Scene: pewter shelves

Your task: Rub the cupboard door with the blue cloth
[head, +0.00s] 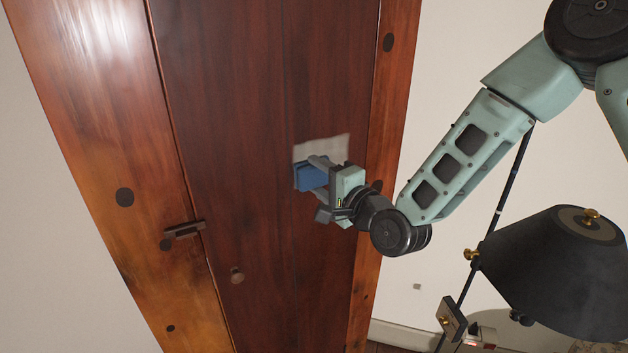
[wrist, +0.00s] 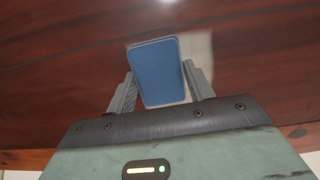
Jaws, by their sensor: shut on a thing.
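The blue cloth (head: 311,175) is a folded, block-like pad held between the fingers of my gripper (head: 318,178). In the wrist view the cloth (wrist: 158,72) sits between the two grey fingertips of my gripper (wrist: 160,85). The cupboard door (head: 270,80) is dark reddish-brown wood. The cloth is at the door's right part, up against or very close to its surface; I cannot tell if it touches. A pale greyish patch (head: 336,148) shows on the door around the cloth; the gripper and cloth hide part of it.
The lighter wooden frame (head: 395,70) borders the door. A black lamp shade (head: 555,270) stands at the lower right, below my arm. The white wall is bare on both sides.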

